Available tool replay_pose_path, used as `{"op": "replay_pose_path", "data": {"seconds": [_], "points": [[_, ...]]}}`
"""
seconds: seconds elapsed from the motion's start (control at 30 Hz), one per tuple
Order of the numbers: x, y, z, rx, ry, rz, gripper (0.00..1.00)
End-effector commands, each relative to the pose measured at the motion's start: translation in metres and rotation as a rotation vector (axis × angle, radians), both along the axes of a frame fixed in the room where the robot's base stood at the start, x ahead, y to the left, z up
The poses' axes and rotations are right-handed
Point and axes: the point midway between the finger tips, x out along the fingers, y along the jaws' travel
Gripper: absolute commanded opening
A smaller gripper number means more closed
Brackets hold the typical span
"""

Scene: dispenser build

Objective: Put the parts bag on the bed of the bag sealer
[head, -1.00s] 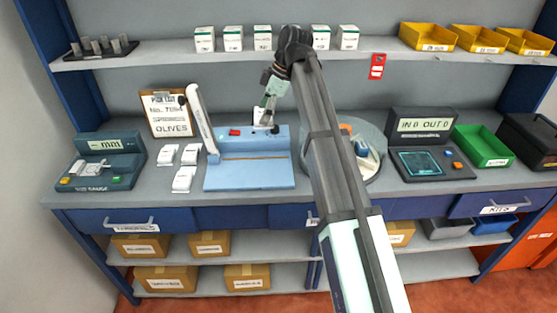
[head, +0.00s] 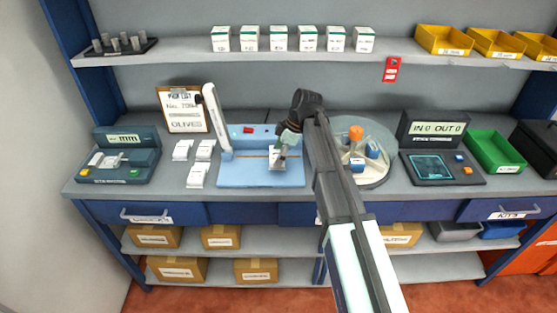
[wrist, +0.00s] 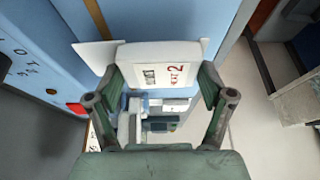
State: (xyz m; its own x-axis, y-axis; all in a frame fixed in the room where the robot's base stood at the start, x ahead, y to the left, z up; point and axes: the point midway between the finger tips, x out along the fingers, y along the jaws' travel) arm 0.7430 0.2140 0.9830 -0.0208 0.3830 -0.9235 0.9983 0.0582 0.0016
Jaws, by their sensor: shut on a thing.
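The bag sealer is a light blue machine on the bench, with a flat bed (head: 240,177), a red button on its back housing and a white sealing arm (head: 217,122) raised at its left. My gripper (head: 281,152) is over the right part of the bed, pointing down. It is shut on the white parts bag (head: 275,161). In the wrist view the bag (wrist: 158,52) sits between both fingers and shows a printed label with a red 2. I cannot tell whether the bag touches the bed. My fingers hide part of it in the head view.
Several white bags (head: 197,176) lie left of the sealer, beside a gauge (head: 118,160). A clipboard (head: 183,110) stands behind. A round carousel (head: 376,178) is close on the right, then a display unit (head: 436,163) and a green bin (head: 495,152).

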Motion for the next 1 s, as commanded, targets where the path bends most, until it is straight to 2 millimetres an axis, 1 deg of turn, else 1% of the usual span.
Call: {"op": "replay_pose_path", "data": {"seconds": [0.23,0.63,0.67,0.7,0.73,1.0], "points": [[-0.001,0.0,-0.028,0.0,0.002,0.001,0.44],[0.0,0.0,-0.035,0.0,0.001,0.0,0.44],[0.0,0.0,-0.035,0.0,0.001,0.0,0.84],[0.0,0.0,-0.034,0.0,0.001,0.0,0.98],[0.0,0.0,-0.034,0.0,0.001,0.0,1.0],[0.0,0.0,-0.034,0.0,0.001,0.0,1.0]]}}
